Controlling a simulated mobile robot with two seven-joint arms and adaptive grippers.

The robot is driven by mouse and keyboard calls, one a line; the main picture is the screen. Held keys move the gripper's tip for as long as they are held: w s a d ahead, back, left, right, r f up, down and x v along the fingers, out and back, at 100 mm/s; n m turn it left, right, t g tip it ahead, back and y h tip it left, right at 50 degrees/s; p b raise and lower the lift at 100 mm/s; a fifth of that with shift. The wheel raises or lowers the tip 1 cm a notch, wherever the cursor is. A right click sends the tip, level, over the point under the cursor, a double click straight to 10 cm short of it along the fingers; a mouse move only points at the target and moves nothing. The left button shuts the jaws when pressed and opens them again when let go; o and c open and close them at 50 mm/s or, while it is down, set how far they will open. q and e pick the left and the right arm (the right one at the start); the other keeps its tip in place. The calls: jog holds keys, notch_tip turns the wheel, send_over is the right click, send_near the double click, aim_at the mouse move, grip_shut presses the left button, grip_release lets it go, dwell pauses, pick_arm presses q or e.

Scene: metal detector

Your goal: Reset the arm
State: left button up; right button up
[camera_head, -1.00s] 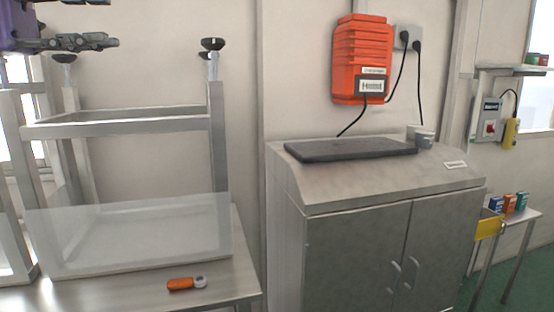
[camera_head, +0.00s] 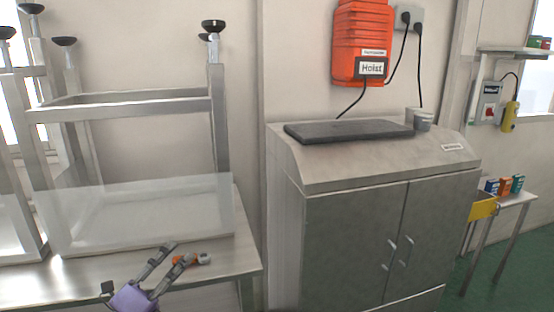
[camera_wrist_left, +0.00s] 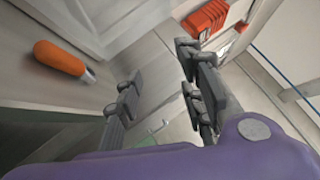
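My left gripper (camera_head: 181,252) has a purple body and dark grey fingers. It is low in the head view, in front of the steel table's near edge. Its fingers are spread, with nothing between them, also in the left wrist view (camera_wrist_left: 158,92). A small orange-handled tool (camera_head: 203,259) lies on the table, partly hidden by the gripper in the head view. In the left wrist view the orange handle (camera_wrist_left: 58,57) lies left of the fingers, apart from them. My right gripper is in neither view.
The steel table (camera_head: 222,262) bears an upturned metal frame (camera_head: 130,103) with a translucent panel. A grey cabinet (camera_head: 350,245) stands to the right, with a dark flat pad (camera_head: 345,131) on top. An orange hoist box (camera_head: 361,45) hangs above. A small side table (camera_head: 517,197) stands far right.

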pick_arm(q)
jog(key=s+f+n+g+y, duration=0.2)
jog(key=s+f+n+y, duration=0.2)
jog(key=s+f+n, duration=0.55)
jog(key=s+f+n+g+y, duration=0.1)
jog(key=s+f+n+y, duration=0.4)
jog(key=f, duration=0.8)
jog(key=s+d+f+n+g, duration=0.1)
jog(key=s+f+n, duration=0.3)
jog(key=s, duration=0.4)
jog(key=s+d+f+n+g, duration=0.2)
jog(key=s+f+n+g, duration=0.1)
jog(key=s, duration=0.5)
jog(key=s+d+f+n+g, duration=0.1)
jog(key=s+f+n+g, duration=0.2)
jog(key=s, duration=0.6)
notch_tip(320, 180, down, 2)
jog(key=n, duration=0.3)
jog(key=shift+d+f+y+p, duration=0.25)
jog(key=shift+d+y+p, duration=0.05)
jog(key=shift+y, duration=0.1)
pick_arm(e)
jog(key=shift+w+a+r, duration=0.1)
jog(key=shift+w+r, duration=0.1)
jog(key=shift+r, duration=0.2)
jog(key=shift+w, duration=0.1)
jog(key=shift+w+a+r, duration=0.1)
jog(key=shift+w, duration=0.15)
